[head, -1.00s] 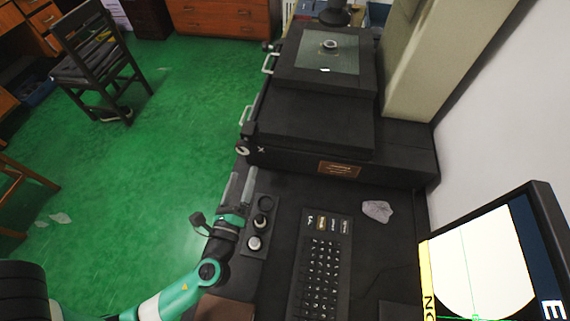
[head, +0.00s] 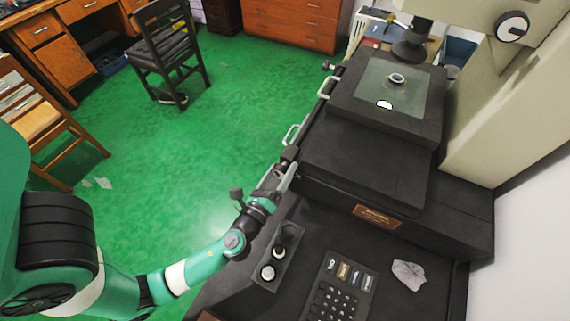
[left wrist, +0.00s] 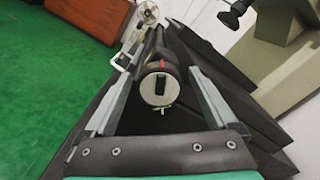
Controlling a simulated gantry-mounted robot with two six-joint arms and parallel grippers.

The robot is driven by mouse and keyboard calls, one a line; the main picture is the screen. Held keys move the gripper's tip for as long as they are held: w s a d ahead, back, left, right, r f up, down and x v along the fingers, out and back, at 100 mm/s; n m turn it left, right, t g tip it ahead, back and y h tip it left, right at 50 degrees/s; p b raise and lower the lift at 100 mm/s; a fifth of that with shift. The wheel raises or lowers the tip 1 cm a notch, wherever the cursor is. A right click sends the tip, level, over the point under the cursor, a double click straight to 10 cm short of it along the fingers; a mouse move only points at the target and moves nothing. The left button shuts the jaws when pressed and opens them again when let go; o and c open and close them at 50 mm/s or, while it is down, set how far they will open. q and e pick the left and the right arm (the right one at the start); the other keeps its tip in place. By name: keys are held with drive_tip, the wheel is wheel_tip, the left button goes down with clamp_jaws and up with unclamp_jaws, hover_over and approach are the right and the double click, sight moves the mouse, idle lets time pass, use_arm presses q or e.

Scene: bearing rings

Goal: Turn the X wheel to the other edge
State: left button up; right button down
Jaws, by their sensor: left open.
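My left gripper (left wrist: 160,82) is open, one finger on each side of the wheel in that picture. I cannot tell whether the fingers touch it. In the head view my left gripper (head: 279,177) is at the front left corner of the black machine (head: 360,160), where it hides the wheel. My right gripper is not in view.
A metal ring (head: 397,78) lies on the glass stage (head: 420,95). Pale handles (head: 291,134) stick out along the machine's left side. A knob panel (head: 278,255), a keypad (head: 340,290) and a crumpled grey cloth (head: 409,274) are on the desk.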

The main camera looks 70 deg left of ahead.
use_arm(q)
drive_tip(key=shift+s+d, duration=0.1)
drive_tip(key=shift+c, duration=0.3)
drive_tip(key=c, duration=1.3)
drive_tip(key=shift+n, duration=0.3)
drive_tip(key=n+b, duration=0.1)
drive_tip(key=n, duration=0.1)
drive_tip(key=shift+f+n+b, duration=0.1)
drive_tip(key=shift+n+b, duration=0.2)
drive_tip(key=shift+b, duration=0.05)
drive_tip(key=n+b, duration=0.1)
drive_tip(key=n, duration=0.2)
drive_tip(key=shift+n+b, duration=0.35)
drive_tip(key=shift+n, duration=0.05)
drive_tip(key=n+b, duration=0.1)
drive_tip(key=n, duration=0.2)
drive_tip(key=shift+n+b, duration=0.3)
drive_tip(key=shift+b, duration=0.05)
drive_tip(key=shift+n+b, duration=0.8)
drive_tip(key=shift+n, duration=1)
